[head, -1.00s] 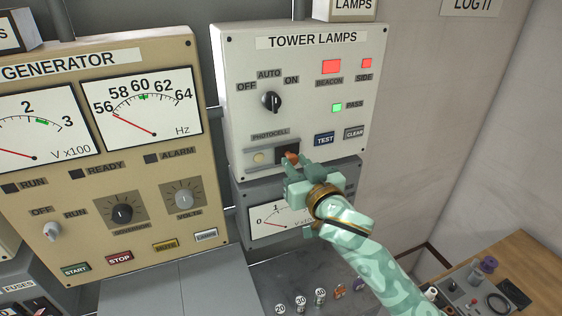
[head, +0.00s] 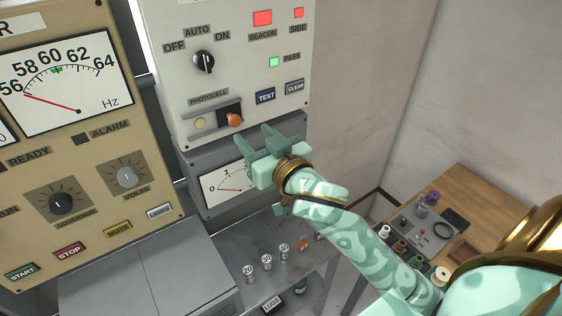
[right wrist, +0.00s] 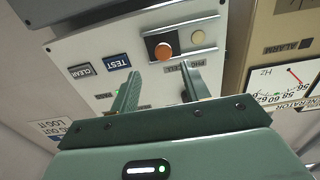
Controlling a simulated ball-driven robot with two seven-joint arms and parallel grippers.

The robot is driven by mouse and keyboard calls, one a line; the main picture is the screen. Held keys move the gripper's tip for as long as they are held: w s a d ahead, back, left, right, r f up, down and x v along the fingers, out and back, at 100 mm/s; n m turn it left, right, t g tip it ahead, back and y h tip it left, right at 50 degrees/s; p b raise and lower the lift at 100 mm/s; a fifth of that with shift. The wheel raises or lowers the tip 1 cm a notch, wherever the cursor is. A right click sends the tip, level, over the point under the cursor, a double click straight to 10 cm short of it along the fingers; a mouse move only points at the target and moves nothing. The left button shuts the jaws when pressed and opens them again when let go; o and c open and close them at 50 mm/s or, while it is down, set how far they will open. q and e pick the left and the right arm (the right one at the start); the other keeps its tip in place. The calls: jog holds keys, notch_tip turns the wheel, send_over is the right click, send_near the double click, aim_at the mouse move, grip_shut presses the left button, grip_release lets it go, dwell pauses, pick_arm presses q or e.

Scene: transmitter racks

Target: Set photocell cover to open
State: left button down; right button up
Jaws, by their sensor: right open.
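The photocell cover (head: 227,109) is a small dark plate with an orange knob (head: 235,120), low on the white tower lamps panel (head: 180,100). It sits right of a bare cream disc (head: 200,124) under the PHOTOCELL label. In the right wrist view, which is upside down, the orange knob (right wrist: 164,51) and the uncovered disc (right wrist: 197,37) show clear. My right gripper (head: 254,139) is open and empty, just below and right of the knob, apart from it. Its two fingers also show in the right wrist view (right wrist: 160,78). My left gripper is not in view.
TEST (head: 265,96) and CLEAR (head: 295,87) buttons sit right of the cover. A grey meter panel (head: 215,165) is below, behind my gripper. The tan generator panel (head: 95,140) is left. Small fuses (head: 267,263) stand on the grey shelf. A wooden desk (head: 480,200) is right.

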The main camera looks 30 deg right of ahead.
jog(key=s+p, duration=0.4)
jog(key=s, duration=0.6)
jog(key=shift+s+d, duration=0.2)
